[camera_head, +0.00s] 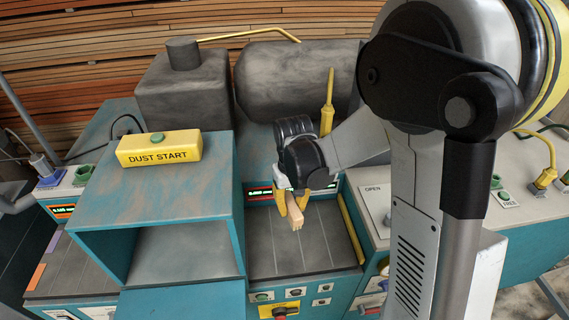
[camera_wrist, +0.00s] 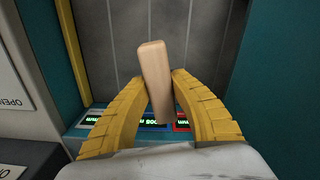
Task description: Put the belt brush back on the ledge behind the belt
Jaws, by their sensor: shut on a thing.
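My gripper (camera_head: 292,200) is shut on a pale wooden bar (camera_head: 297,219), which I take to be the belt brush; no bristles show. In the wrist view the bar (camera_wrist: 155,75) is tilted slightly between the yellow fingers (camera_wrist: 160,88). The dark grey belt (camera_head: 325,242) with thin lines across it lies below the gripper. The gripper is over the back part of the belt; the gap between bar and belt is hard to judge. A teal strip with lit displays (camera_head: 258,192) runs behind the belt, partly hidden by my gripper. A separate ledge is not clear.
A teal open-fronted housing (camera_head: 240,215) with a yellow DUST START box (camera_head: 160,149) stands left of the belt. A yellow rail (camera_head: 352,229) lines its right side. A yellow-handled tool (camera_head: 328,105) stands behind my gripper. A grey panel marked OPEN (camera_head: 375,203) is on the right.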

